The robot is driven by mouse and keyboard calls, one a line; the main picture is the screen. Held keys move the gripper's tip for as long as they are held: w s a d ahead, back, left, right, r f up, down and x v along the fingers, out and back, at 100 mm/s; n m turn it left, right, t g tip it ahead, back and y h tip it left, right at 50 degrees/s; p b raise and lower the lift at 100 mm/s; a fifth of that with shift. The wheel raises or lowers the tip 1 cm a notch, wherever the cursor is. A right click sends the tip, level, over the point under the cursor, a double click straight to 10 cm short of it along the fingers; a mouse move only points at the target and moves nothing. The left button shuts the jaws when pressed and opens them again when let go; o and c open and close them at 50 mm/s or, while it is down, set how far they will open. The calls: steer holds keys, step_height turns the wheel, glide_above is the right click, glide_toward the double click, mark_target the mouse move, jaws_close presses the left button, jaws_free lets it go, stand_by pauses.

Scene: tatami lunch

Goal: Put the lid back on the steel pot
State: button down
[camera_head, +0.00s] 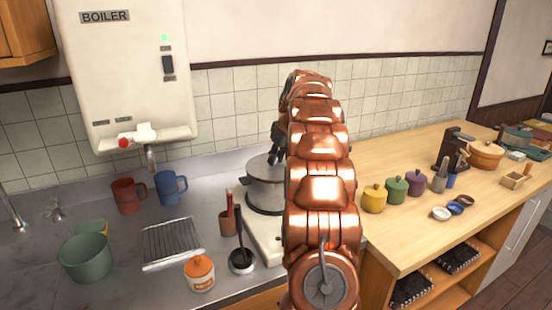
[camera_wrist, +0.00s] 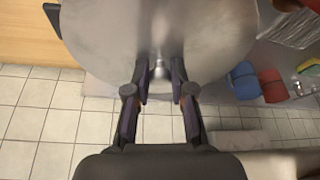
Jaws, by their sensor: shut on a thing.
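The steel pot (camera_head: 264,196) stands on the stove at the back of the steel counter, partly hidden behind my arm. Its grey lid (camera_head: 259,165) shows at the pot's top in the head view. In the wrist view the lid (camera_wrist: 155,25) is a broad grey disc filling the upper middle and covering the pot. My gripper (camera_wrist: 159,78) has its two dark fingers on either side of the lid's small knob (camera_wrist: 158,68), shut on it. In the head view my gripper (camera_head: 277,150) is mostly hidden by my arm. I cannot tell whether the lid touches the pot's rim.
A ladle in a dark holder (camera_head: 241,262), a utensil cup (camera_head: 228,223) and an orange-lidded jar (camera_head: 200,273) stand left of the stove. Red (camera_head: 126,196) and blue (camera_head: 170,188) mugs stand farther left. Tiled wall is close behind. A wooden counter (camera_head: 400,245) with several small pots lies right.

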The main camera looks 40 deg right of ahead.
steer(key=shift+c, duration=2.2)
jaws_free()
steer(key=shift+r, duration=0.1)
steer(key=shift+r+p, duration=1.55)
steer(key=shift+r, duration=1.9)
steer(key=shift+c, duration=0.4)
jaws_close()
steer(key=shift+f+b, duration=1.85)
steer(key=shift+f, duration=0.85)
